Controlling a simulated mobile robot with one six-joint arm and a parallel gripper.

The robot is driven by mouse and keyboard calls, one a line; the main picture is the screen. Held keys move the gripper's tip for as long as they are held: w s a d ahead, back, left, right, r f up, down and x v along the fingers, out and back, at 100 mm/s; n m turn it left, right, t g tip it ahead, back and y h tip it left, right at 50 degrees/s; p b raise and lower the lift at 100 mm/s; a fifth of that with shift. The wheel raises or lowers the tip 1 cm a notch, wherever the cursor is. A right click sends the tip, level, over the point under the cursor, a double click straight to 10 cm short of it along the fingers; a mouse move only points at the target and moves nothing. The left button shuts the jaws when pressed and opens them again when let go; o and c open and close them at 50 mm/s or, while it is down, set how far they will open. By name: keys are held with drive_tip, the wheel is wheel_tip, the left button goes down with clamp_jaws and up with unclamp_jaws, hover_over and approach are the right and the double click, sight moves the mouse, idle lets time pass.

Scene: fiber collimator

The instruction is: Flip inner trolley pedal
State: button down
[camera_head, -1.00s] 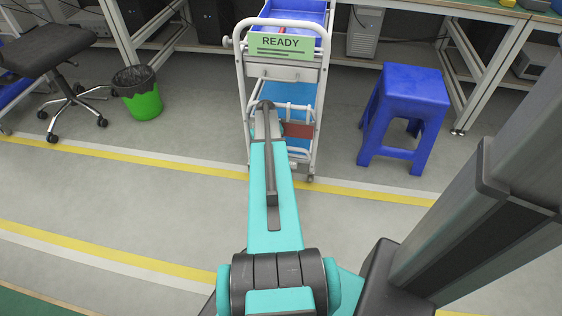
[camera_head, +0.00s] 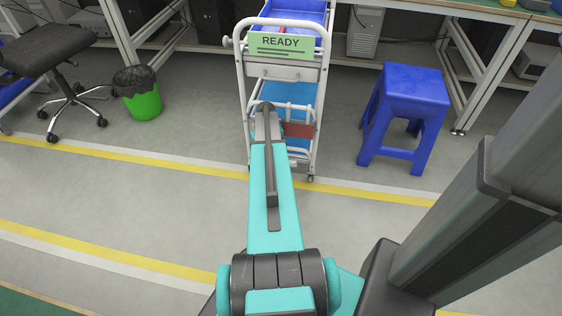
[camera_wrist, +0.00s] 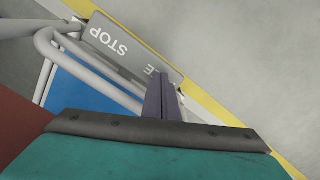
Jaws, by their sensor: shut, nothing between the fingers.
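The trolley (camera_head: 239,85) has a white tube frame, blue shelves and a green READY sign (camera_head: 281,48). In the wrist view, a grey plate (camera_wrist: 118,48) at its foot carries the upside-down word STOP. A second word is partly hidden behind my fingers; only "LE" shows. This plate looks like the pedal, but I cannot tell whether it is the inner one. My gripper (camera_wrist: 163,84) is shut and empty, its fingers overlapping the right part of the plate. Whether they touch it is unclear. In the head view, my arm hides the gripper and the plate.
A red-brown panel (camera_head: 299,130) is at the trolley's lower right; it also shows in the wrist view (camera_wrist: 18,118). A blue stool (camera_head: 409,90) stands to the right, a green bin (camera_head: 143,104) and a chair (camera_head: 45,48) to the left. Floor in front is clear.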

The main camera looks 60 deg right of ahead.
wheel_tip(320, 180, up, 7)
drive_tip(key=p, duration=0.5)
idle(0.8)
drive_tip(key=shift+w, duration=0.1)
idle(0.4)
